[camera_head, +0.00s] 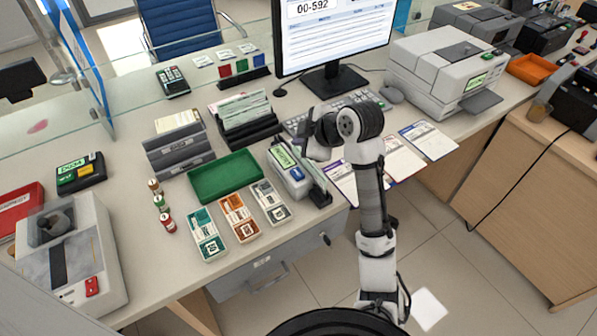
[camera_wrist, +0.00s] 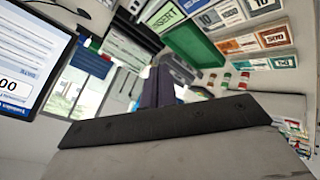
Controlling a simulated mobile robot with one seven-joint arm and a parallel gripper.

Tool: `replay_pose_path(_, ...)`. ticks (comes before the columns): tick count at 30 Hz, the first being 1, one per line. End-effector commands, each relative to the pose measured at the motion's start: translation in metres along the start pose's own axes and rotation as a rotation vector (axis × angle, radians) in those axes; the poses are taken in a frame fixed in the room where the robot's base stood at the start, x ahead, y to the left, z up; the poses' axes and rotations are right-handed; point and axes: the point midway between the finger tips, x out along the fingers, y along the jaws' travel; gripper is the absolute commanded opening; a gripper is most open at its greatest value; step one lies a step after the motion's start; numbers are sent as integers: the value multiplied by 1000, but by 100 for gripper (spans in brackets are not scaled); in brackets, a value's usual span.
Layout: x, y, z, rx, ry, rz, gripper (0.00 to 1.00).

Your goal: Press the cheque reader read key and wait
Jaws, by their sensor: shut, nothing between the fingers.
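The cheque reader (camera_head: 287,168) is a small white and grey device with a lit green display, near the front edge of the counter. Its read key appears to be the blue key (camera_head: 297,173) on its top. In the wrist view the reader's green display (camera_wrist: 166,14) reads INSERT, at the top of the picture. My gripper (camera_head: 316,143) is in the air, up and to the right of the reader, apart from it. In the wrist view my gripper's dark fingers (camera_wrist: 159,74) are together and empty. My wrist housing hides the lower part of that view.
A green tray (camera_head: 224,177) and several note boxes (camera_head: 239,217) lie left of the reader. The monitor (camera_head: 333,40) and keyboard (camera_head: 352,100) are behind my arm. Papers (camera_head: 428,140) lie to the right. A glass screen runs along the counter's far side.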

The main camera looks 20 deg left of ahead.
Motion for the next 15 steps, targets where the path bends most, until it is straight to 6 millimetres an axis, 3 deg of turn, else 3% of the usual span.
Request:
replay_pose_path(8, 11, -8, 8, 2, 1, 1, 0)
replay_pose_path(15, 34, -24, 24, 1, 1, 0, 0)
